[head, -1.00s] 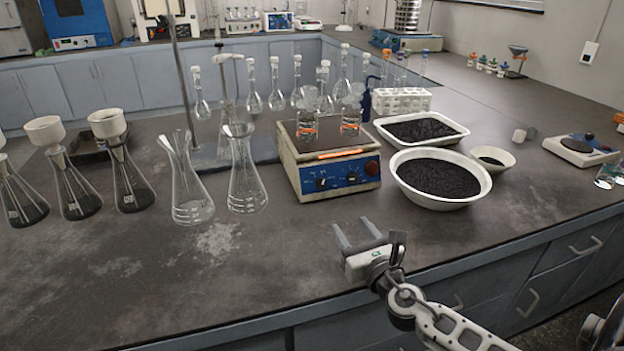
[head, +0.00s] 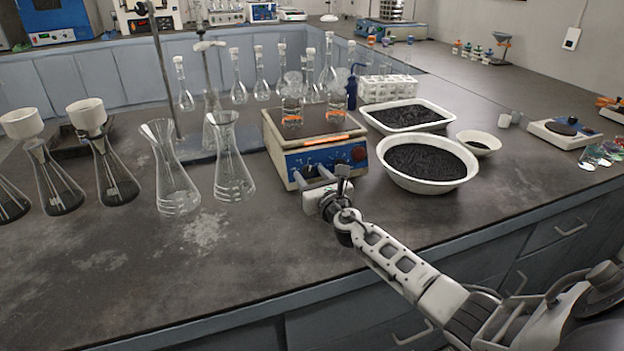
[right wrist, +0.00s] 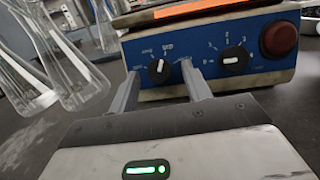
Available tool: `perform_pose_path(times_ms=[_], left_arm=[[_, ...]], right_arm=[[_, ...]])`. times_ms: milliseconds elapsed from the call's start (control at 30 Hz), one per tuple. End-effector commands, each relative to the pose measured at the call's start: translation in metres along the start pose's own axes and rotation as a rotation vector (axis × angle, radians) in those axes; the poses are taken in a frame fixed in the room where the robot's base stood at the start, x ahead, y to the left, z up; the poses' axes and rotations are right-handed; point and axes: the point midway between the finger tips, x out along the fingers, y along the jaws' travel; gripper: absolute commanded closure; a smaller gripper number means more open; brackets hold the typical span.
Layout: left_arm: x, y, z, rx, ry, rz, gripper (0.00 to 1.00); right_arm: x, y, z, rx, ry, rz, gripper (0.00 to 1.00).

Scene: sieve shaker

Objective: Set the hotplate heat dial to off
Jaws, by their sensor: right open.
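The hotplate (head: 318,133) stands on the bench with its blue front facing me. In the right wrist view its front panel (right wrist: 198,45) carries two black dials and a red round button (right wrist: 279,40). The left dial (right wrist: 158,69) shows between my finger tips, its white mark pointing roughly upward. The right dial (right wrist: 234,60), with small numbers around it, lies right of my right finger, its white mark nearly level. The lettering is too small to read surely. My right gripper (head: 312,176) is open and empty, close to the panel; contact cannot be told. My left gripper is out of view.
Two glass flasks (head: 292,105) stand on the hotplate. A white bowl of black grains (head: 447,182) is close on its right, a tray (head: 440,125) behind. Tall glass flasks (head: 232,165) stand left. The bench front is clear.

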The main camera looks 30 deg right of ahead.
Motion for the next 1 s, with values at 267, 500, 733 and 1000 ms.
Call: perform_pose_path(times_ms=[267,500,733,1000], left_arm=[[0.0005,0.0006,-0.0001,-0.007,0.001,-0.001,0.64],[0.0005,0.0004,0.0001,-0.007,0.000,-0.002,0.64],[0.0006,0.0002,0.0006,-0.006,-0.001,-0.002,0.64],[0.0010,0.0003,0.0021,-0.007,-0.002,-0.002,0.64]], right_arm=[[0.0026,0.0002,0.0004,0.000,0.000,0.001,0.52],[0.0024,0.0001,0.0004,0.000,0.000,0.000,0.96],[0.0023,-0.0002,0.0004,-0.013,0.000,0.006,0.96],[0.0024,-0.0024,0.0008,-0.122,0.004,0.047,0.96]])
